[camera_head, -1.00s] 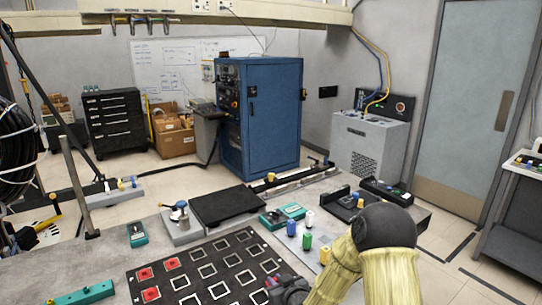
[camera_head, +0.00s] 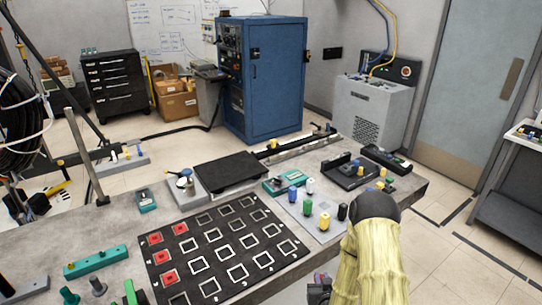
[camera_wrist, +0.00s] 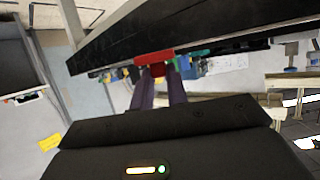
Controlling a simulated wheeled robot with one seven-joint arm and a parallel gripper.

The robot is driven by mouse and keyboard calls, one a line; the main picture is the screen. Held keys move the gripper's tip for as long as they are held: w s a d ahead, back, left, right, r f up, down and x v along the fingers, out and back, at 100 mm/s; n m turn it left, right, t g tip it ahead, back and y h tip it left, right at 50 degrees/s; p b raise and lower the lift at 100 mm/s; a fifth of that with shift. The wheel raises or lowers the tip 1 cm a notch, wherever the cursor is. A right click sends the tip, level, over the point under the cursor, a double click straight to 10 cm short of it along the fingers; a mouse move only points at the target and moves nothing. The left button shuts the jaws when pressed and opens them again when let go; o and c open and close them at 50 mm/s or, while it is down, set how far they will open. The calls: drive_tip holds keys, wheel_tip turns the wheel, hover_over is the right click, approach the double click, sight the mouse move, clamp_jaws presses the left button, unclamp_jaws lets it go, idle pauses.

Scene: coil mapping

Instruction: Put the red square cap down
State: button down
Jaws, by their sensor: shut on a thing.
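My gripper (camera_wrist: 160,86) is shut on a red square cap (camera_wrist: 154,58) between its two purple fingers in the wrist view. The cap appears close to the edge of a long dark slab; I cannot tell whether they touch. In the head view my gripper (camera_head: 320,289) is at the bottom, off the near right corner of the black board, and the held cap cannot be made out. The black board (camera_head: 203,248) has white square outlines. Several red caps (camera_head: 169,277) sit in squares at its left side.
Yellow, black, green, white and blue bobbins (camera_head: 325,221) stand on a pale plate right of the board. A black slab (camera_head: 226,171) lies behind it. Teal parts (camera_head: 96,262) lie at left. Many board squares are empty.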

drive_tip(key=w+a+r+n+y+b, duration=0.35)
drive_tip(key=w+a, duration=0.25)
drive_tip(key=a, duration=0.3)
wheel_tip(320, 180, up, 7)
drive_tip(key=n+g+y+b, duration=0.2)
drive_tip(key=n+y+b, duration=0.1)
drive_tip(key=y+b, duration=0.1)
hover_over(266, 264)
drive_tip(key=shift+f, duration=0.2)
drive_tip(key=shift+w+f, duration=0.1)
drive_tip(key=shift+f, duration=2.8)
drive_tip(key=shift+f, duration=0.1)
drive_tip(key=shift+f+p, duration=0.3)
drive_tip(key=shift+f, duration=1.5)
